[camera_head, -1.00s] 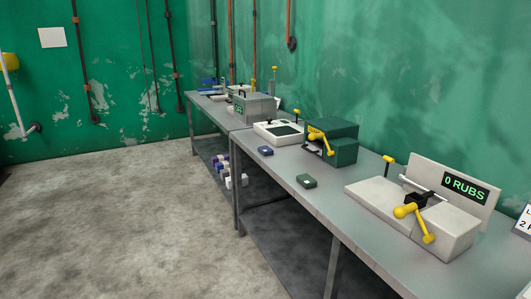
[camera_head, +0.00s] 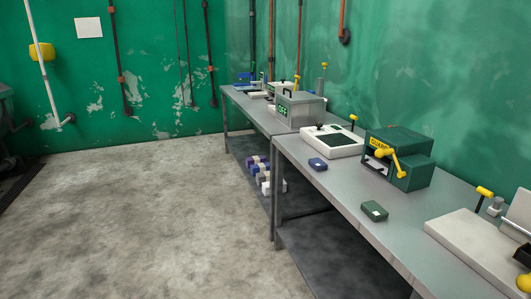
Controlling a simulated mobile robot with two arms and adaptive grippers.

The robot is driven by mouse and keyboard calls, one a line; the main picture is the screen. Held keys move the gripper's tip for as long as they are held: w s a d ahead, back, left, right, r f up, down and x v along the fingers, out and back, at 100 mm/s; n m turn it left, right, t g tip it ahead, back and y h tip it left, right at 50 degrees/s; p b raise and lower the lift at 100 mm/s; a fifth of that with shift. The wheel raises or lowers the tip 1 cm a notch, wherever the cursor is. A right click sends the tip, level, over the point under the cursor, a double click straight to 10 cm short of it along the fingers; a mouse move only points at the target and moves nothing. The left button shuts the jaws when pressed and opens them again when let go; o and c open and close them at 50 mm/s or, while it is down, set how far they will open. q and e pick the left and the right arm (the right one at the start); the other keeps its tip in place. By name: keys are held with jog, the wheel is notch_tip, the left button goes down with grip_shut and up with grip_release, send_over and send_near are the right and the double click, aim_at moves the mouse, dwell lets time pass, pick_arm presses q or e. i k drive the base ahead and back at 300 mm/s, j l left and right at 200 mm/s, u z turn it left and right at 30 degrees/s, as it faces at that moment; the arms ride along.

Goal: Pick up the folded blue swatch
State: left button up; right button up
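A small folded blue swatch (camera_head: 318,164) lies flat near the front edge of the grey metal workbench (camera_head: 345,205), left of the green machine. A folded dark green swatch (camera_head: 374,211) lies on the same bench, nearer to me. Neither of my grippers shows in the head view.
A white flat device (camera_head: 333,141), a green machine with a yellow crank (camera_head: 398,158) and a pale machine (camera_head: 480,247) stand along the bench. A grey box (camera_head: 300,110) stands farther back. Several small blocks (camera_head: 265,178) sit on the lower shelf. The concrete floor (camera_head: 150,215) at left is clear.

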aim_at(316, 164)
jog(key=i+j, duration=0.15)
jog(key=i, duration=0.4)
jog(key=i+j, duration=0.15)
jog(key=i, duration=0.45)
jog(key=i+j, duration=0.15)
jog(key=i, duration=0.4)
